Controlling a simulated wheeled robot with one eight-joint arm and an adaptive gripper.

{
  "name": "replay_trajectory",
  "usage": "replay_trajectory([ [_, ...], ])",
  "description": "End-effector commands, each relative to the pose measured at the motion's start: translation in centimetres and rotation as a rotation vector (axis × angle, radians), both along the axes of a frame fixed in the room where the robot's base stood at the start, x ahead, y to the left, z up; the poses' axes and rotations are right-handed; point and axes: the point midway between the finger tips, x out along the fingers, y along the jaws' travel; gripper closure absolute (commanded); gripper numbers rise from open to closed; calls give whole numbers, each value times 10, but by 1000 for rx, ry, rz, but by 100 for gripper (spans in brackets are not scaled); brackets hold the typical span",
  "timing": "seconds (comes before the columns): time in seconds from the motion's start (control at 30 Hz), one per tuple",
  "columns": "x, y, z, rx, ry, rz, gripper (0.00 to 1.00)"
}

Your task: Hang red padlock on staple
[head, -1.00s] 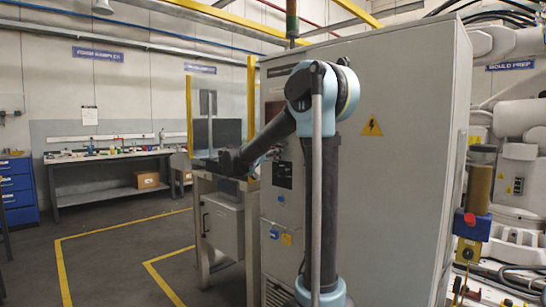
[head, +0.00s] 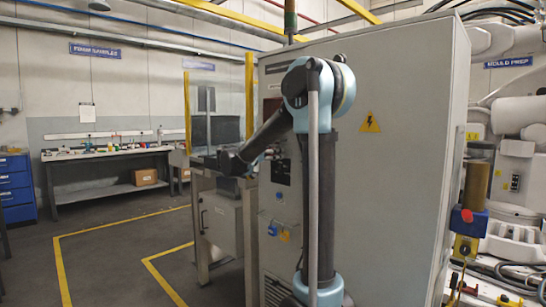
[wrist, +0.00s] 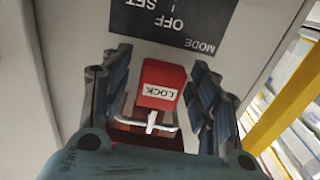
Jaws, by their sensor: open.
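The red padlock (wrist: 160,85) with a white LOCK label shows upside down in the wrist view, in front of a grey panel. Its silver shackle (wrist: 133,125) lies just below the body in the picture. A small pale piece (wrist: 152,121), probably the staple, crosses the shackle bar; I cannot tell for sure whether the shackle is around it. My gripper (wrist: 155,80) is open, with one finger on each side of the padlock and gaps visible between. In the head view my gripper (head: 232,163) is at the cabinet's left face; padlock and staple cannot be made out there.
A dark MODE / OFF / SET plate (wrist: 170,22) is beyond the padlock. The tall grey cabinet (head: 400,180) stands right beside my arm. A clear guard with yellow posts (head: 249,95) is close behind my gripper. Open floor (head: 110,265) lies to the left.

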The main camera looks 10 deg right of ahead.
Motion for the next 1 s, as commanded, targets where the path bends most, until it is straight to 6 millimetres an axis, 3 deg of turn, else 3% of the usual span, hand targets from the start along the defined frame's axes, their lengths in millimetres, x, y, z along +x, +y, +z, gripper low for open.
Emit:
replay_trajectory([
  [0.27, -11, 17, 0, 0, 0, 3, 45],
  [0.73, -55, 81, -1, -1, 1, 4, 45],
  [1.0, -67, 95, -1, 1, 4, 0, 45],
])
